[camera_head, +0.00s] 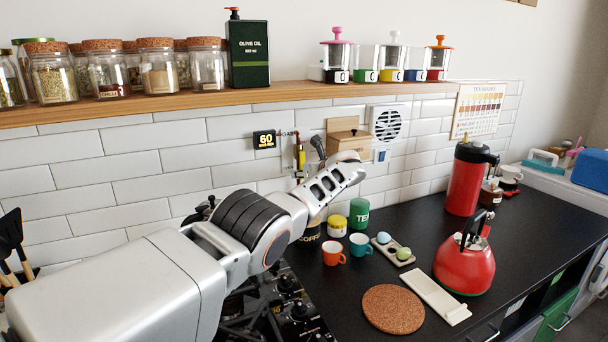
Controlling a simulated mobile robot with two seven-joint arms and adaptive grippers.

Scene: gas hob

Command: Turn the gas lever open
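The gas lever (300,157) is a small yellow piece on a thin pipe with a red part, on the white tiled wall. It sits just right of the black "60" display. My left arm reaches in from the left across the hob. Its gripper (333,152) is close to the wall, just right of the lever. Two dark finger parts show spread apart, with nothing seen between them. The left finger is near the lever but looks apart from it; depth is hard to judge. My arm hides the lower pipe. My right gripper is not in view.
The gas hob (292,306) lies under my arm. A wooden box (346,138) and white vent (387,123) are on the wall close by. Canisters, an orange cup (333,252) and a teal cup (360,246) stand below the gripper. A shelf (290,93) with jars runs above.

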